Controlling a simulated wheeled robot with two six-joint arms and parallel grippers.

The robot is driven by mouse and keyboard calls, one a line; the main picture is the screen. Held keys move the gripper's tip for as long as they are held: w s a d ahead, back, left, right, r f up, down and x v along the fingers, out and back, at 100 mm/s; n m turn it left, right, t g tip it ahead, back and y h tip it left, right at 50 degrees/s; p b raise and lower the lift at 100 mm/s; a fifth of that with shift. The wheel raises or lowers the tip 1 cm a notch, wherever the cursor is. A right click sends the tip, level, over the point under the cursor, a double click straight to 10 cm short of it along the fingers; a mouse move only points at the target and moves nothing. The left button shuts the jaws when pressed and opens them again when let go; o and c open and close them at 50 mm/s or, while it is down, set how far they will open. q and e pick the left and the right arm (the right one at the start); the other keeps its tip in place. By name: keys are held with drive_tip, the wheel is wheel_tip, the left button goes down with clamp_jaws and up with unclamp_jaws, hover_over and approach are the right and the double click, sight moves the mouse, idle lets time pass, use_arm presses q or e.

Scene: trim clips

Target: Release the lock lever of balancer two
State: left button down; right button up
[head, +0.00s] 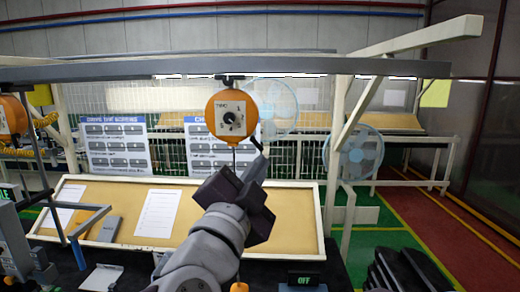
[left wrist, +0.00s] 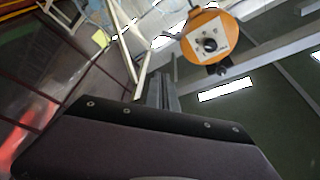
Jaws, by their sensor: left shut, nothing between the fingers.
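An orange round balancer (head: 231,115) with a white face plate and a dark knob hangs from the overhead rail, and its plate seems to read "TWO". It also shows in the left wrist view (left wrist: 209,42), at the upper right. A small dark lever (head: 257,143) shows at its lower right side. My left gripper (head: 262,160) is shut and empty, its fingertips pointing up just below and right of the balancer, close to the lever. I cannot tell whether they touch. In the left wrist view its fingers (left wrist: 161,88) point up, left of the balancer. My right gripper is not in view.
Another orange balancer (head: 13,116) hangs at the left edge. The grey overhead rail (head: 150,72) spans the top. Below is a tilted tan board (head: 190,230) with papers. A small "OFF" display (head: 303,279) stands at the front. Open floor lies at the right.

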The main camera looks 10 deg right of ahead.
sight(262, 150)
use_arm(q)
drive_tip(key=w+d+p, duration=0.1)
drive_tip(key=w, duration=0.2)
drive_tip(key=w+d+p, duration=0.1)
drive_tip(key=w, duration=0.3)
drive_tip(key=w+d+p, duration=0.1)
drive_tip(key=w, duration=0.3)
drive_tip(key=shift+d, duration=0.15)
